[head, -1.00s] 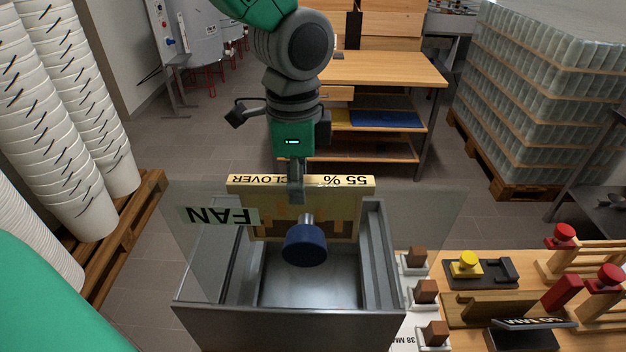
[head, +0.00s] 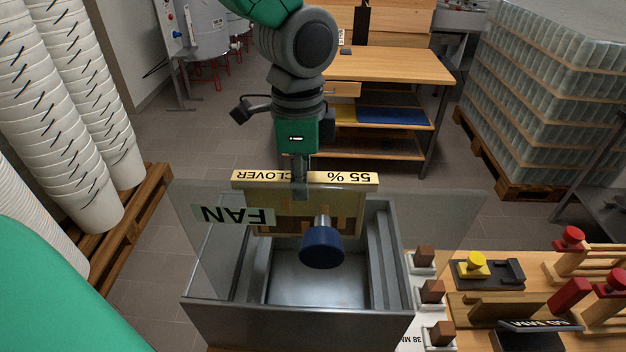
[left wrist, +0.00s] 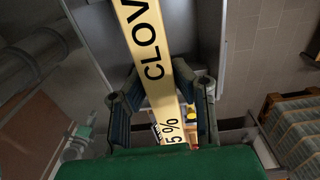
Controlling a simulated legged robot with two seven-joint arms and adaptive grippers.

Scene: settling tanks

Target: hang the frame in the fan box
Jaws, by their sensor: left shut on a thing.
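The frame (head: 340,201) is wooden, with a pale top bar lettered "CLOVER 55 %". My left gripper (head: 300,188) is shut on the middle of that top bar from above; in the left wrist view the bar (left wrist: 152,55) runs between its fingers (left wrist: 165,98). The fan box (head: 300,322) is an open grey metal box with clear panels and a "FAN" label (head: 238,215). The frame is upright at the box's far part, its lower edge hidden. I cannot tell whether the bar touches the rims. My right gripper is not in view.
A wooden bench (head: 460,320) at the right holds brown blocks, a yellow-knobbed piece (head: 474,264) and red-knobbed racks. White buckets (head: 70,130) are stacked at the left. A wooden workbench (head: 390,66) stands behind.

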